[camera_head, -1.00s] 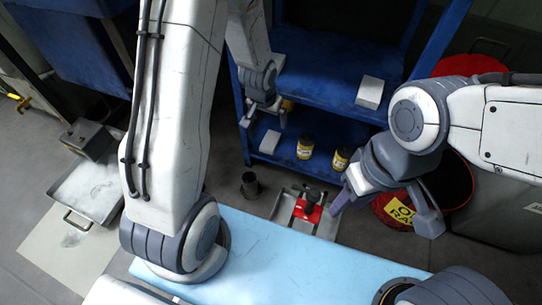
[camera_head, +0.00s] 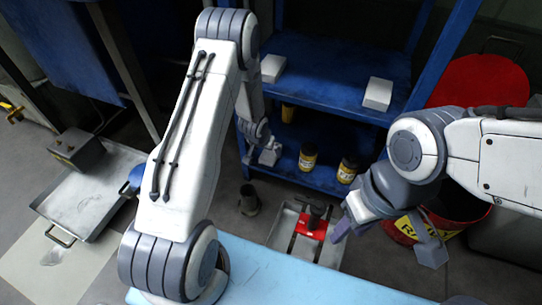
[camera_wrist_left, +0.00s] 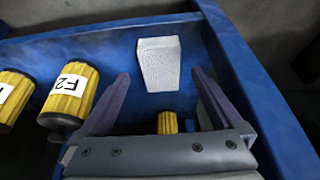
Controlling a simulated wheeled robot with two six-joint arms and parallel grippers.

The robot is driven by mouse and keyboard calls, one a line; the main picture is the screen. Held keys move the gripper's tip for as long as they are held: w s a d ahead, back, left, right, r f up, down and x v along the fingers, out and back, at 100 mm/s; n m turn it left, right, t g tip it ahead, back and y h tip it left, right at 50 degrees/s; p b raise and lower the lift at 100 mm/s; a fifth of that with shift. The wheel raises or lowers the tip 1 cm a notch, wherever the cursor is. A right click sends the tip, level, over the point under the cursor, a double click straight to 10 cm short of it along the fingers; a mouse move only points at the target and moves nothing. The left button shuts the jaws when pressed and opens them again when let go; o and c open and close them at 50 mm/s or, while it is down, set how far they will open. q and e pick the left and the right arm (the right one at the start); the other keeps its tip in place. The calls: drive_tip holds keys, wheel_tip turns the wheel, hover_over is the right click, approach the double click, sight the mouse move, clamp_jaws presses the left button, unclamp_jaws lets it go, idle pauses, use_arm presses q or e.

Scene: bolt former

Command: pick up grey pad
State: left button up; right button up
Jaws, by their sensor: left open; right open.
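A pale grey pad (camera_head: 270,156) lies on the lower blue shelf (camera_head: 325,178). My left gripper (camera_head: 260,152) is at this pad in the head view, partly covering the area around it. In the left wrist view the pad (camera_wrist_left: 159,62) lies flat on the blue surface, ahead of and between the two open fingers (camera_wrist_left: 160,98), with gaps on both sides. Two more grey pads lie on the upper shelf, one at the left (camera_head: 272,68) and one at the right (camera_head: 377,94). My right gripper (camera_head: 386,236) is open and empty, low at the right.
Yellow canisters (camera_head: 308,157) stand on the lower shelf; one labelled canister (camera_wrist_left: 68,93) is left of the fingers. A red tool (camera_head: 311,229) sits in a metal tray. A red bin (camera_head: 405,228) is at the right, a metal pan (camera_head: 85,205) at the left.

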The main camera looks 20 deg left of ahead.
sight(269, 155)
use_arm(q)
drive_tip(key=b+x, duration=0.3)
drive_tip(key=x, duration=0.2)
drive_tip(key=shift+s+b, duration=0.15)
drive_tip(key=shift+b, duration=0.25)
drive_tip(key=c, duration=1.3)
drive_tip(key=shift+r, duration=0.1)
drive_tip(key=shift+c, duration=0.2)
drive_tip(key=shift+r, duration=0.1)
drive_tip(key=shift+r+p, duration=0.55)
drive_tip(key=shift+p, duration=0.3)
wheel_tip(269, 155, up, 3)
drive_tip(key=p, duration=0.2)
drive_tip(key=shift+p, duration=0.4)
drive_tip(key=shift+s+f+b, duration=0.15)
drive_tip(key=shift+s+f, duration=0.05)
drive_tip(key=shift+s, duration=0.3)
drive_tip(key=shift+s+f+b, duration=0.15)
drive_tip(key=shift+s+f, duration=0.05)
drive_tip(key=shift+s, duration=0.3)
drive_tip(key=s+p, duration=0.5)
drive_tip(key=s, duration=1.1)
drive_tip(key=shift+a, duration=0.3)
